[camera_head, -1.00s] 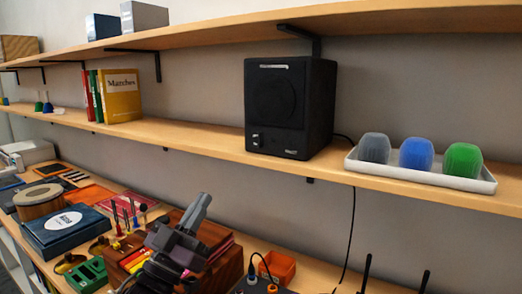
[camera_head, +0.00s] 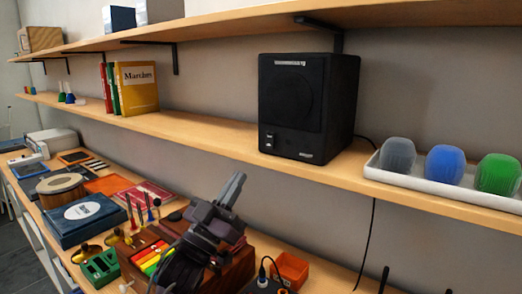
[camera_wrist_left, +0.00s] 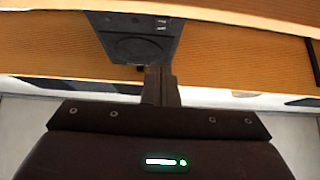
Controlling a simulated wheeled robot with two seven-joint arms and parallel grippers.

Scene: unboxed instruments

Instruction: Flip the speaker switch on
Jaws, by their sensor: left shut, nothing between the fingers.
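The black speaker (camera_head: 304,108) stands on the middle shelf, its front turned to the left. Its small switch plate (camera_head: 268,141) is low on the left of the front. My left gripper (camera_head: 236,183) is shut and empty, below the shelf's front edge, with its fingers pointing up. It is apart from the speaker, below and left of the switch plate. In the left wrist view, the shut fingers (camera_wrist_left: 160,72) point toward the speaker (camera_wrist_left: 137,47), with the shelf edge across the view. The switch position is too small to tell. My right gripper is not in view.
The shelf edge (camera_head: 215,135) lies between my left gripper and the speaker. A white tray (camera_head: 440,188) of coloured ribbed objects stands right of the speaker. Books (camera_head: 136,88) stand left, with bare shelf between. The crowded bench (camera_head: 110,170) below holds boxes and tools.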

